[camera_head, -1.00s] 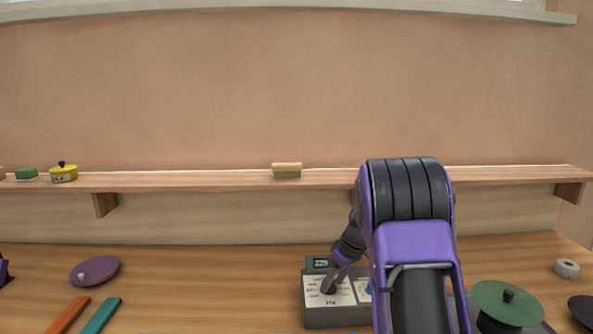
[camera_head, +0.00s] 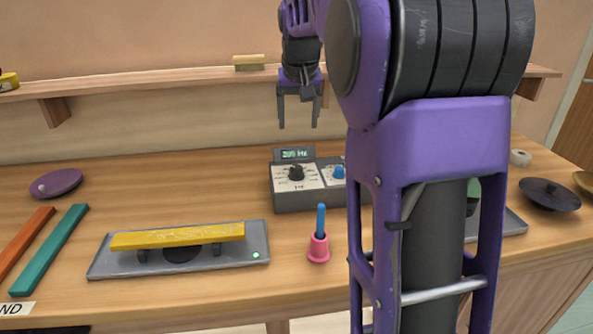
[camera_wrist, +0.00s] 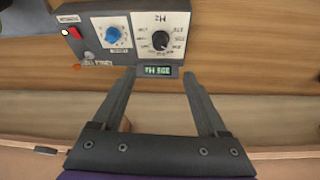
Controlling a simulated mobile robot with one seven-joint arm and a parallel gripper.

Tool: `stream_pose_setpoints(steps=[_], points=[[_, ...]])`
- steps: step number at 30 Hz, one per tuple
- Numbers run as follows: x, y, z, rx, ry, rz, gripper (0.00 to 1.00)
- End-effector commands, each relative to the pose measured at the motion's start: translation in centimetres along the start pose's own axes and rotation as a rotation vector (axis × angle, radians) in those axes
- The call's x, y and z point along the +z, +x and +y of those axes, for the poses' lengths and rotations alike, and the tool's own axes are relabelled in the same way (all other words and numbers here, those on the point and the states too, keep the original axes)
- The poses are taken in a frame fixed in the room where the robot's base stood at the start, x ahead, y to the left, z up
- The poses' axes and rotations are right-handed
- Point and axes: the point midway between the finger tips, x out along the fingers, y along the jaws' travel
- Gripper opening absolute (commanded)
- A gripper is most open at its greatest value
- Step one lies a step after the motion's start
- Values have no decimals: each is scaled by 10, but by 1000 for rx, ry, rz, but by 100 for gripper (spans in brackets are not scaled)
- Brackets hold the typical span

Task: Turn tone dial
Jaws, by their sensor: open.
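The tone box (camera_head: 312,200) is a dark grey box at the back of the bench, partly hidden on its right by my arm. Its black tone dial (camera_head: 295,173) sits on a white scale plate marked Hz, and it also shows in the wrist view (camera_wrist: 160,40). A small lit display (camera_head: 295,154) stands behind the dial; its digits are hard to read. A blue knob (camera_head: 339,171) is to the dial's right. My gripper (camera_head: 297,126) is open and empty, fingers pointing down, above and apart from the dial.
A yellow bar (camera_head: 178,237) rests on a grey tray (camera_head: 105,267). A pink cup with a blue handle (camera_head: 318,245) stands in front of the box. A purple disc (camera_head: 56,184) and two coloured bars lie left. A shelf (camera_head: 150,79) runs behind.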

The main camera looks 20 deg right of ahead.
Motion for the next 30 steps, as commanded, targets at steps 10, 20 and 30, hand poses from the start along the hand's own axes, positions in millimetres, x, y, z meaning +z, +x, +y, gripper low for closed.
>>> stream_pose_setpoints(steps=[10,20,30], points=[[2,61,0,0,1,-5,76],[1,132,0,-1,1,-4,76],[0,170,0,-2,1,-1,76]])
